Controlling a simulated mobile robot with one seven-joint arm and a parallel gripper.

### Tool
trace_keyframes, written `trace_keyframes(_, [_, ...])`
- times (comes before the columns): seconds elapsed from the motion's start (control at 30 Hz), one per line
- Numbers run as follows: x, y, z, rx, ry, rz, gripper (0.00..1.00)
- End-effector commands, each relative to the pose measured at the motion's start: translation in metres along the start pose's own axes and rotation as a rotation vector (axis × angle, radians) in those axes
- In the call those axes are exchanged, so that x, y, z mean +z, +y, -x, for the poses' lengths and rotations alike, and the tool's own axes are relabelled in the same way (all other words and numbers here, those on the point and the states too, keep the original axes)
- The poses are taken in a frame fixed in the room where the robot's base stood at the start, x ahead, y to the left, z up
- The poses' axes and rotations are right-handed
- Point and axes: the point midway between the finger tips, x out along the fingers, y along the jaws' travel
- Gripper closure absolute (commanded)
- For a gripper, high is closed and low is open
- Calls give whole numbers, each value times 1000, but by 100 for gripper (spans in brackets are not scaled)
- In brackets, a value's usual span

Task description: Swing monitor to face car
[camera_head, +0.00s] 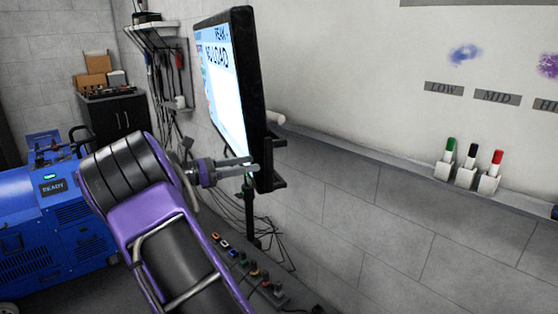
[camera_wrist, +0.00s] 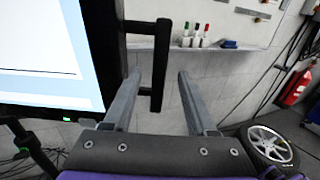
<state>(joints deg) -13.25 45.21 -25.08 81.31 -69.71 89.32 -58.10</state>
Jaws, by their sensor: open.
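The monitor (camera_head: 223,80) stands on a dark pole, its lit screen turned to the left and seen at a steep slant in the head view. Its screen fills the left of the wrist view (camera_wrist: 40,50). A black bar handle (camera_wrist: 161,60) sticks out from the monitor's side edge; part of it shows in the head view (camera_head: 279,165). My gripper (camera_head: 256,163) is open and empty beside the monitor's lower edge. In the wrist view its two fingers (camera_wrist: 158,73) appear on either side of the handle. I cannot tell whether the handle is between them in depth.
A ledge (camera_head: 370,155) with marker holders (camera_head: 466,176) runs along the wall at right. A blue machine (camera_head: 55,235) stands at left. Cables and small coloured items (camera_head: 240,262) lie below the monitor. A wheel (camera_wrist: 269,145) and a red extinguisher (camera_wrist: 296,87) are at right.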

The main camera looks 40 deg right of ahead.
Motion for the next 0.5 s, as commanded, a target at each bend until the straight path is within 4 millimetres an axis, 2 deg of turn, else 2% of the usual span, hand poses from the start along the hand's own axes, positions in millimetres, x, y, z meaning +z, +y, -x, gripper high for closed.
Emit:
trace_keyframes(0.1, [0, -1, -28, -4, 0, 0, 43])
trace_keyframes(0.3, [0, -1, -67, -3, 0, -1, 43])
trace_keyframes(0.5, [0, 0, -90, -1, 0, -1, 43])
